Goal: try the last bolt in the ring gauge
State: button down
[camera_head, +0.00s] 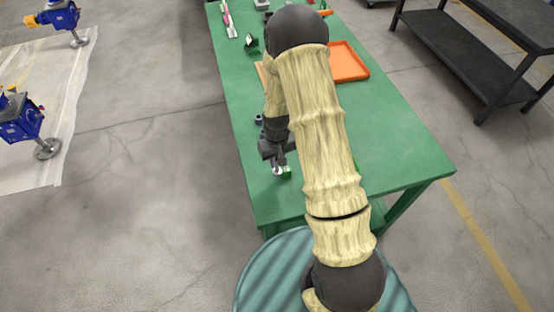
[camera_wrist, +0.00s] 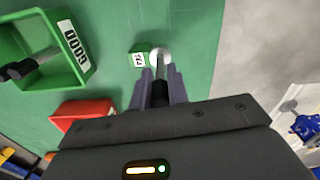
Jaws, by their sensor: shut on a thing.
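My gripper (camera_wrist: 161,88) is shut on a bolt (camera_wrist: 160,88), whose dark end shows between the fingers in the wrist view. The bolt points at a pale round metal piece, the ring gauge (camera_wrist: 164,52), beside a small green block with a white label (camera_wrist: 138,59). I cannot tell whether the bolt's tip is inside the ring or just over it. In the head view my gripper (camera_head: 275,158) is low over the ring gauge (camera_head: 278,171) near the table's left edge. A green tray marked GOOD (camera_wrist: 78,75) holds a dark bolt (camera_wrist: 22,69).
A red tray (camera_wrist: 82,112) lies near the GOOD tray. On the green table (camera_head: 395,140) an orange tray (camera_head: 347,62) sits farther back, with small items at the far end. Blue screw jacks (camera_head: 20,118) stand on a pale sheet at left. A dark shelf (camera_head: 480,50) stands at right.

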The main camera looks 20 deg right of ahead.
jog(key=shift+r+p, duration=1.1)
jog(key=shift+r, duration=0.65)
jog(key=shift+f, duration=0.1)
